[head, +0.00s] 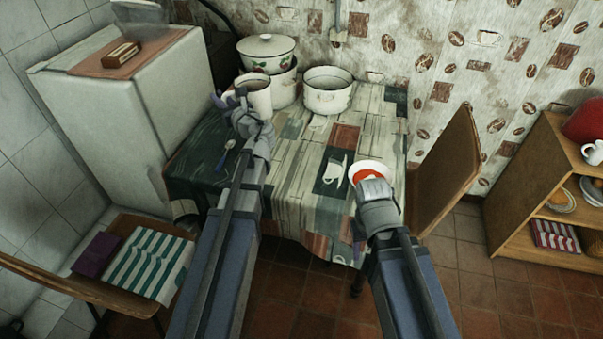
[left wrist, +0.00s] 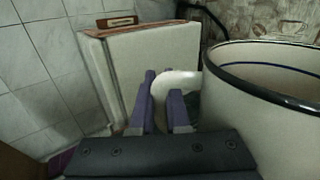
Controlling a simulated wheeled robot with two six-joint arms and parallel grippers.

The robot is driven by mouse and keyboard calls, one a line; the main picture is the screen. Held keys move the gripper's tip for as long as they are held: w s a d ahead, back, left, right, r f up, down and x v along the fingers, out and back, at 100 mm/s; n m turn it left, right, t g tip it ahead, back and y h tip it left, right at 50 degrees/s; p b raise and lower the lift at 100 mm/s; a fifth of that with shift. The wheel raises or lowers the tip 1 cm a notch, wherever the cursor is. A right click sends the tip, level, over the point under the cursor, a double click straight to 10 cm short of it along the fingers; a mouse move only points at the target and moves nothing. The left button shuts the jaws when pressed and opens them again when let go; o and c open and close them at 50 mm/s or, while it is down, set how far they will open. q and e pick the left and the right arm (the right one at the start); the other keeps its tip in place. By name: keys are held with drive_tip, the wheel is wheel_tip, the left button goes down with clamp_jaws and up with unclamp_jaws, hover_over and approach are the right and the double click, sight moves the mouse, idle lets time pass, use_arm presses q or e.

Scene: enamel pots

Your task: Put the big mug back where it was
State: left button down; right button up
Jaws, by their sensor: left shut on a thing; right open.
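The big mug (head: 259,98) is white with a dark rim and looks upright at the left back of the table, in front of the pots. In the left wrist view the big mug (left wrist: 285,125) fills the right side, its white handle between the fingers. My left gripper (head: 229,98) is shut on the handle, at the mug's left side; its fingers also show in the left wrist view (left wrist: 167,105). I cannot tell whether the mug's base touches the table. My right gripper (head: 373,184) is open, over the front of a white bowl with red contents (head: 363,168).
A lidded pot (head: 266,52) stands at the back, with an open white pot (head: 327,98) to its right. A spoon (head: 226,155) lies at the table's left. A fridge (head: 130,100) is beside the table. The patchwork cloth (head: 290,180) is clear in the middle.

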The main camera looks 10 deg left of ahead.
use_arm(q)
drive_tip(key=w+d+f+m+t+h+b, duration=0.1)
drive_tip(key=w+d+f+t+h+b, duration=0.1)
drive_tip(key=d+f+b, duration=0.4)
drive_tip(key=w+d+f+m+t+h+b, duration=0.1)
drive_tip(key=w+d+f+m+b, duration=0.1)
drive_tip(key=w+d+f+b, duration=0.3)
wheel_tip(320, 180, down, 4)
drive_tip(key=d+b, duration=0.2)
drive_tip(key=shift+w+d+m+t+h, duration=0.25)
drive_tip(key=shift+d+m+t+h, duration=0.05)
drive_tip(key=shift+t+h, duration=0.1)
wheel_tip(320, 180, down, 6)
drive_tip(key=b, duration=0.6)
drive_tip(key=shift+f, duration=0.2)
wheel_tip(320, 180, down, 4)
drive_tip(key=b, duration=0.4)
drive_tip(key=shift+r, duration=0.3)
